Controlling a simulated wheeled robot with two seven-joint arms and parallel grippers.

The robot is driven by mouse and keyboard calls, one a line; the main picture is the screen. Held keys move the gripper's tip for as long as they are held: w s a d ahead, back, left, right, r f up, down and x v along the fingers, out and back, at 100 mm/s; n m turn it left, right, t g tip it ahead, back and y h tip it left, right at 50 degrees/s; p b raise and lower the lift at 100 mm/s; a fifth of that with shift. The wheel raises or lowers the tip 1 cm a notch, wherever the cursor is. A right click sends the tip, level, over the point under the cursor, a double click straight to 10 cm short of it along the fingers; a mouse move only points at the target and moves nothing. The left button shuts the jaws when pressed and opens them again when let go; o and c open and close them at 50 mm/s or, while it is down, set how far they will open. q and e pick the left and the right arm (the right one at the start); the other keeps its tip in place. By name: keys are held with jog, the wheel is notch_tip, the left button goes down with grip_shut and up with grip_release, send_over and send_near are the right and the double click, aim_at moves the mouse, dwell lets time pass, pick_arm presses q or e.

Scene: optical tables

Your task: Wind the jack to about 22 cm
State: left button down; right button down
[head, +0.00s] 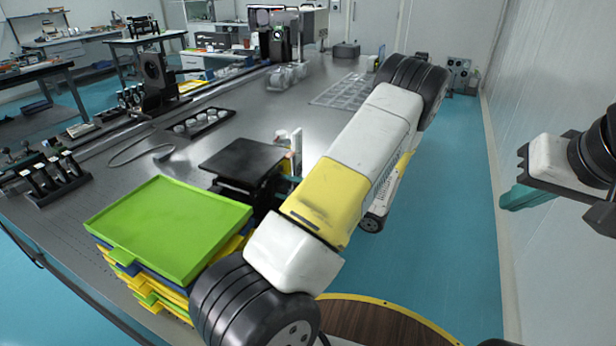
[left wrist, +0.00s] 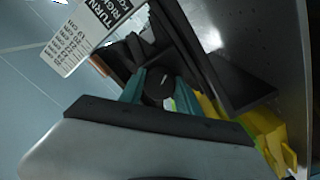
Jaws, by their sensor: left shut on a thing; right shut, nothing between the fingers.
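The jack has a black square top plate (head: 243,158) and stands on the metal table just behind the green tray. Its plate is level and raised above a dark base, which is partly hidden by my left arm. My left gripper (head: 291,179) is at the jack's right side, mostly hidden behind my arm. In the left wrist view its teal fingers (left wrist: 160,92) are shut on a black knob (left wrist: 157,88), with the jack's dark plates (left wrist: 240,85) beyond. A white printed label (left wrist: 88,35) starts with "TURN". My right gripper (head: 522,196) is shut and empty, far right over the floor.
A stack of trays topped by a green tray (head: 170,228) stands close in front of the jack. A black holder with round pieces (head: 200,123) and a grey cable (head: 145,152) lie behind. Clear blue floor (head: 460,230) lies to the right.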

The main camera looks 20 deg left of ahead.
pick_arm(q)
jog(key=c, duration=0.9)
grip_release()
jog(key=shift+o, duration=0.2)
jog(key=d, duration=0.8)
jog(key=shift+s, duration=0.3)
